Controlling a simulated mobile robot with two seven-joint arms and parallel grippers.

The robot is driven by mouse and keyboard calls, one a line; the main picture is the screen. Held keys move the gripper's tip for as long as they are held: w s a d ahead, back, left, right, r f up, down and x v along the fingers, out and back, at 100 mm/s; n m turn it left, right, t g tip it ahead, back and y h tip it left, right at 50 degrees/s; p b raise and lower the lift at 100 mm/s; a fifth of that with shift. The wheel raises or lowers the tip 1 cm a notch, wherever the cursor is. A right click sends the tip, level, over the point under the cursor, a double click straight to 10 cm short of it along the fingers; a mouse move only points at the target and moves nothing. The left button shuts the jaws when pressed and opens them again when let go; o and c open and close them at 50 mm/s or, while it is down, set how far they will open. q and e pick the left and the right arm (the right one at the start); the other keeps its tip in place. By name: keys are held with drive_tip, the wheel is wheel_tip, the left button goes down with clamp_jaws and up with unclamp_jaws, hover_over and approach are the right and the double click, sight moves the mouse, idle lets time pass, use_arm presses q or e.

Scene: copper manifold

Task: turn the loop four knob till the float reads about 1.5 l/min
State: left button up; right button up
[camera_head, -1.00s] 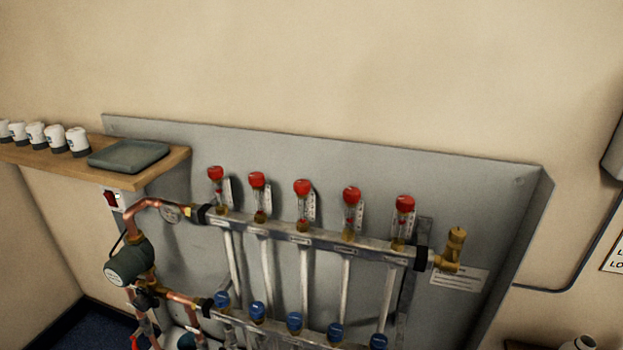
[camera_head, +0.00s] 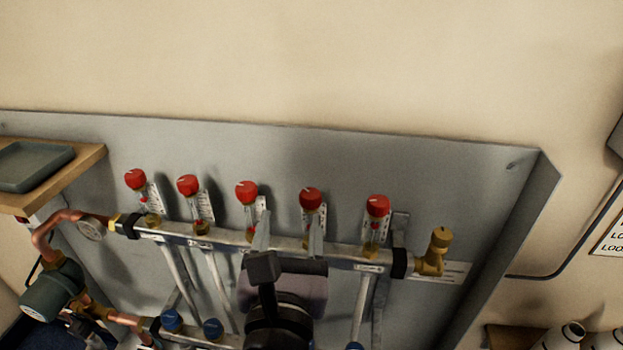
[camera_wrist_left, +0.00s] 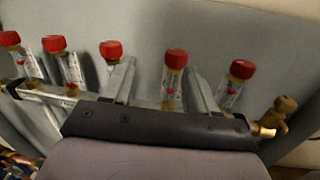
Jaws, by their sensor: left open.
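The loop four knob (camera_head: 310,197) is the red cap fourth from the left, on a clear flow gauge with a white scale. It also shows in the wrist view (camera_wrist_left: 176,59), with a small red float (camera_wrist_left: 170,91) in the tube below it; the reading is too small to tell. My left gripper (camera_head: 288,228) is open and empty, fingers pointing up. In the wrist view its fingertips (camera_wrist_left: 160,70) stand either side of the fourth gauge, apart from the knob. In the head view the right finger covers part of that gauge. My right gripper is out of view.
Other red knobs stand in the same row, the third (camera_head: 246,192) and fifth (camera_head: 377,205) close by. The metal manifold bar (camera_head: 190,240) runs below them. A brass valve (camera_head: 435,250) is at its right end. The wall above the grey backboard (camera_head: 430,175) is clear.

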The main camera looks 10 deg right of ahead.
sight(309, 202)
use_arm(q)
drive_tip(key=shift+s+d+r+g+h, duration=0.1)
drive_tip(key=shift+d+r+g+h, duration=0.1)
drive_tip(key=shift+d, duration=0.35)
drive_tip(key=shift+d+r+g+h, duration=0.1)
drive_tip(key=shift+d+g+h, duration=0.1)
drive_tip(key=shift+d, duration=0.45)
drive_tip(key=shift+p+x, duration=0.35)
drive_tip(key=shift+x, duration=3.1)
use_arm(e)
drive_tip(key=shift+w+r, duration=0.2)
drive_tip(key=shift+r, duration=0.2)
use_arm(q)
drive_tip(key=shift+f, duration=0.1)
drive_tip(key=c, duration=0.9)
drive_tip(key=shift+p, duration=0.5)
drive_tip(key=shift+c, duration=0.2)
drive_tip(key=shift+h, duration=0.4)
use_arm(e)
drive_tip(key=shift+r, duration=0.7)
